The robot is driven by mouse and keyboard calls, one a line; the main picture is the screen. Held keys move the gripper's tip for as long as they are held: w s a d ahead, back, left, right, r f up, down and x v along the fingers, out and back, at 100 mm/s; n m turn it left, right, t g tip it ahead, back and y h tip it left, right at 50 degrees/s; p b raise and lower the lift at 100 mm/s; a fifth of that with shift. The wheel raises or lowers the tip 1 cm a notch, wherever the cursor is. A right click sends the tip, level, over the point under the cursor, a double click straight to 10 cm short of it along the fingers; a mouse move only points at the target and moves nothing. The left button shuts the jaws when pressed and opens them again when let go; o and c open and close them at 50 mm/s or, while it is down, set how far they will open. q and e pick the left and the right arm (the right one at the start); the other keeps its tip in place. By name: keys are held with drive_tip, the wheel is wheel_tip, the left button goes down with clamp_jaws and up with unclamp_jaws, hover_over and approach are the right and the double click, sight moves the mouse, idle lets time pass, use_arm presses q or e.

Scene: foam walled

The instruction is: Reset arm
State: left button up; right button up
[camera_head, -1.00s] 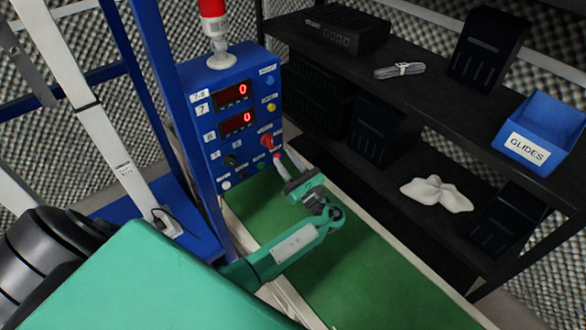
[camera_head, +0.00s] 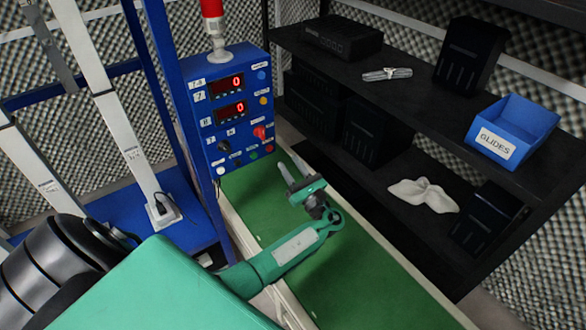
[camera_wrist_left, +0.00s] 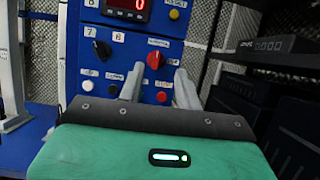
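My left arm comes in from the lower left in the head view. Its gripper (camera_head: 291,166) is above the green conveyor surface (camera_head: 345,285), in front of the blue control panel (camera_head: 238,110). The two light fingers stand apart with nothing between them; the gap also shows in the left wrist view (camera_wrist_left: 158,88). The red rotary knob (camera_head: 260,132) is clear of the fingers. In the left wrist view the red knob (camera_wrist_left: 155,60) is beyond the fingers, near the panel's middle. My right gripper is not in view.
A black shelf (camera_head: 420,105) runs along the right, with a blue bin labelled GLIDES (camera_head: 512,130), dark boxes and a white cloth (camera_head: 423,194). A red signal lamp (camera_head: 213,8) stands on the panel. Blue and white frame posts stand at the left. The conveyor is clear below the gripper.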

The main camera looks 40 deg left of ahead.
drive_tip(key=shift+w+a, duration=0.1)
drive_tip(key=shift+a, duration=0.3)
